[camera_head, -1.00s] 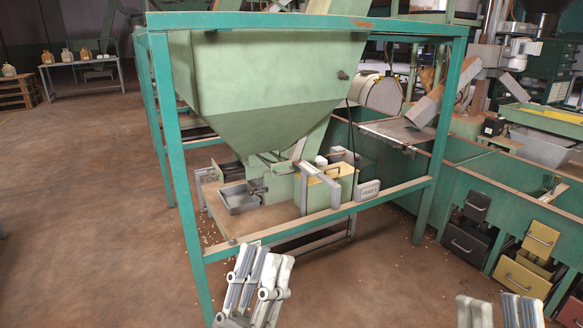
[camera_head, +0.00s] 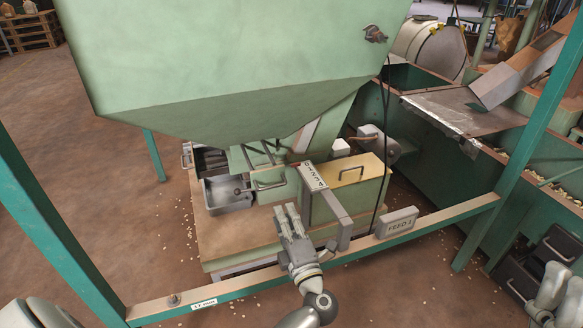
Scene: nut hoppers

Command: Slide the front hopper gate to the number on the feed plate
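The big pale green front hopper (camera_head: 230,60) fills the top of the view and tapers down to its outlet. A pale green slide assembly with thin bars (camera_head: 262,168), apparently the gate, sits under it. A small grey plate reading "FEED 1" (camera_head: 398,222) is fixed on the green front rail. My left gripper (camera_head: 289,207) points up and away just below and in front of the gate area, beside the upright labelled plate, with nothing visible between its fingers. Its fingers look close together, but their gap is unclear. My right gripper (camera_head: 556,278) is at the lower right edge, partly cut off.
The green front rail (camera_head: 245,285) carries a "17 mm" label (camera_head: 204,304). A grey tray (camera_head: 228,194) sits left of the gate. A yellow-topped box (camera_head: 352,172) with a grey labelled bracket (camera_head: 315,177) stands right of it. A black cable (camera_head: 384,150) hangs nearby. Green frame posts stand at both sides.

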